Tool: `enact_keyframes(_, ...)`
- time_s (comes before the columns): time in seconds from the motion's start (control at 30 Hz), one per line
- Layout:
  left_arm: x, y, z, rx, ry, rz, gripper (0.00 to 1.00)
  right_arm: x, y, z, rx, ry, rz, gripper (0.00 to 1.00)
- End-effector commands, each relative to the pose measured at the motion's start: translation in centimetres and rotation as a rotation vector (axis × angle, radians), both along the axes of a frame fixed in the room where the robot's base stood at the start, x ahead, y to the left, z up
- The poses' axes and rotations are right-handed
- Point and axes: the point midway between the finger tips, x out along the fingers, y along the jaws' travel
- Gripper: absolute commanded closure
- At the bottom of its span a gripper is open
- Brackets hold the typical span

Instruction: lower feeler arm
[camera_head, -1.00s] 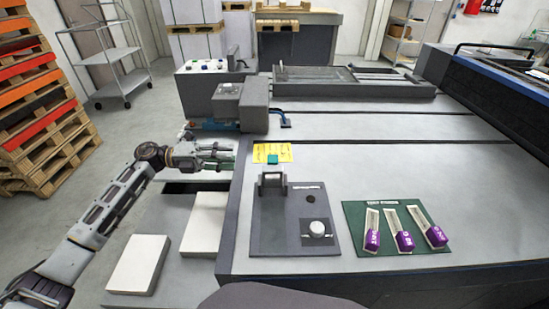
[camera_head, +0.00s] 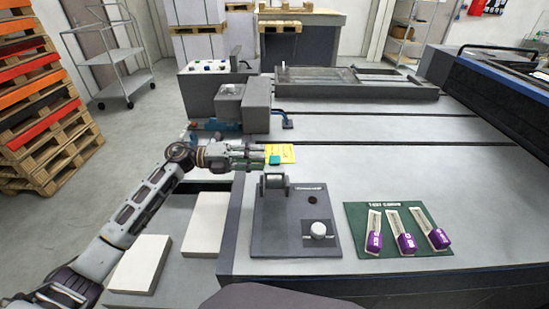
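A dark grey test plate (camera_head: 280,238) lies on the grey machine top. At its back edge stands a grey bracket (camera_head: 273,184), and a small teal-green tab (camera_head: 274,160) shows just behind and above it. This tab appears to be the end of the feeler arm; the rest of the arm is hard to make out. My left gripper (camera_head: 262,155) comes in from the left, its fingers apart and pointing right, with their tips close beside the tab. I cannot tell whether they touch it. Nothing shows held in it. My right gripper is out of view.
A yellow label (camera_head: 286,152) lies behind the tab. The plate carries a white knob (camera_head: 318,229). A green mat (camera_head: 397,250) to the right holds three purple-ended strips. A grey motor block (camera_head: 256,105) stands behind my gripper. The machine top right of the label is clear.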

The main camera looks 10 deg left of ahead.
Motion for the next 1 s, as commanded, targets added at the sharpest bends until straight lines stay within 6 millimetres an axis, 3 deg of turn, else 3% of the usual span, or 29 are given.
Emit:
enact_keyframes(0.4,0.9,-4.6,0.0,-0.001,0.0,-0.001,0.66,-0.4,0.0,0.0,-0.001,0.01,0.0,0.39)
enact_keyframes(0.87,1.1,-5.3,0.0,-0.001,0.0,0.0,0.66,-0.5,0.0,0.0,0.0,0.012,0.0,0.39)
enact_keyframes(1.0,1.1,-5.3,0.0,0.0,0.0,0.0,0.84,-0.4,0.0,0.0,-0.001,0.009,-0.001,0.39)
